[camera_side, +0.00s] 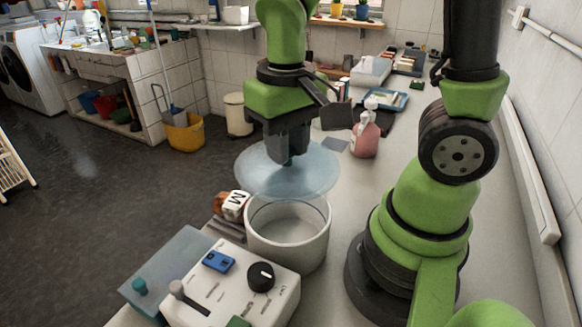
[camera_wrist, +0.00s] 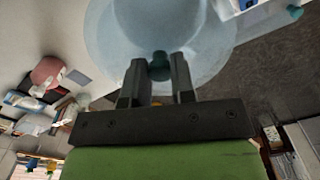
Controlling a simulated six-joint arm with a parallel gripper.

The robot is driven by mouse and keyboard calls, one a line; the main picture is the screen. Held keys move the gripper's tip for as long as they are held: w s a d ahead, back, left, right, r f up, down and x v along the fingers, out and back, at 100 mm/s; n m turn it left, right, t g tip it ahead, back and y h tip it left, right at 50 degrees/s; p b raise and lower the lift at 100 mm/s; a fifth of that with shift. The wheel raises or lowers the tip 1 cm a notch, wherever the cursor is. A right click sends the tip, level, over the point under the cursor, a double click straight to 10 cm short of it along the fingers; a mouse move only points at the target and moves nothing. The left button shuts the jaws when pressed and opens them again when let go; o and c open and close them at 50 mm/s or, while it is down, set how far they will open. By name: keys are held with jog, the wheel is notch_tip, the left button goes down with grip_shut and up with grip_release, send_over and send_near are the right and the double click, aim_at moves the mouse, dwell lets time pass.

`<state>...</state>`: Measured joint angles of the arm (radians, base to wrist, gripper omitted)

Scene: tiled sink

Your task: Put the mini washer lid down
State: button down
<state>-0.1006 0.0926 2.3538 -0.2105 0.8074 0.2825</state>
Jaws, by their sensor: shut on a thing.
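The mini washer lid (camera_side: 315,172) is a round, translucent bluish disc. My gripper (camera_side: 288,155) is above it, shut on the knob at its middle, and holds it roughly level. In the wrist view my gripper (camera_wrist: 157,72) has its two fingers on either side of the dark teal knob, with the lid (camera_wrist: 105,45) beyond. The white round washer tub (camera_side: 288,245) stands on the counter below the lid, its top open. The lid appears above the tub's rim and offset toward its back; the exact gap is hard to tell.
A control box (camera_side: 230,285) with a black dial, blue switch and lever stands in front of the tub. A pink soap bottle (camera_side: 365,135) stands behind, right of the lid.

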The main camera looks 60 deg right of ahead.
jog(key=shift+d+r, duration=0.2)
jog(key=shift+d, duration=0.1)
jog(key=s+d+f, duration=0.2)
jog(key=d+f, duration=0.2)
jog(key=d, duration=0.4)
jog(key=s+d+f, duration=0.2)
jog(key=d+f, duration=0.3)
jog(key=d, duration=0.2)
jog(key=shift+d+f, duration=0.1)
jog(key=shift+f, duration=4.5)
jog(key=shift+f, duration=0.1)
jog(key=c, duration=1)
grip_release()
jog(key=shift+o, duration=0.2)
